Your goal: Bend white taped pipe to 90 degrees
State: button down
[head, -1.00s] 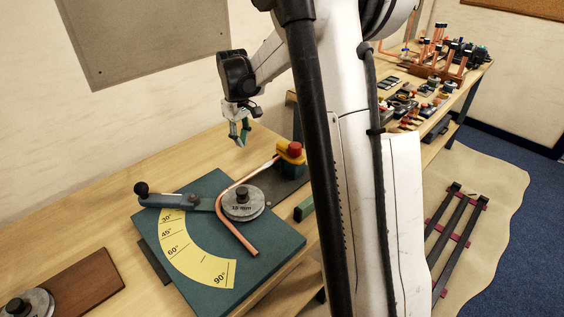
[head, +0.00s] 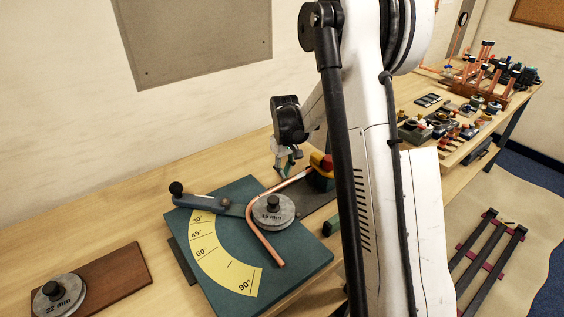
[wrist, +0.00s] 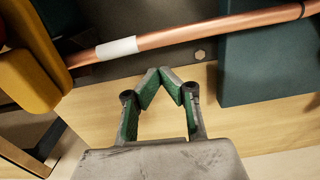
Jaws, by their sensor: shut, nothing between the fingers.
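The copper pipe (head: 266,246) is bent around the grey 15 mm former (head: 272,209) on the teal bender (head: 297,258). One leg points toward the front right, the other runs back to the yellow clamp with a red top (head: 322,170). I cannot tell the exact bend angle. The white tape (wrist: 117,48) shows on the pipe (wrist: 165,39) in the wrist view. The bender lever (head: 203,201), with its black knob, lies near the 30° end of the yellow scale (head: 215,256). My gripper (head: 288,168) is shut and empty behind the bender; its fingertips (wrist: 170,74) appear just below the pipe.
A brown board (head: 110,276) with a 22 mm former (head: 58,297) lies at the front left. A second bench with fittings and copper pipework (head: 490,75) stands at the right.

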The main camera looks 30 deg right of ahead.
aim_at(292, 179)
jog(key=shift+s+d+r, duration=0.1)
jog(key=shift+s, duration=1.35)
jog(key=shift+s+f+b, duration=0.2)
jog(key=shift+s+b, duration=0.25)
jog(key=shift+s, duration=0.45)
jog(key=w+b, duration=0.1)
jog(key=w, duration=0.4)
jog(key=shift+a, duration=0.2)
notch_tip(292, 179, up, 10)
jog(key=shift+a+r, duration=0.2)
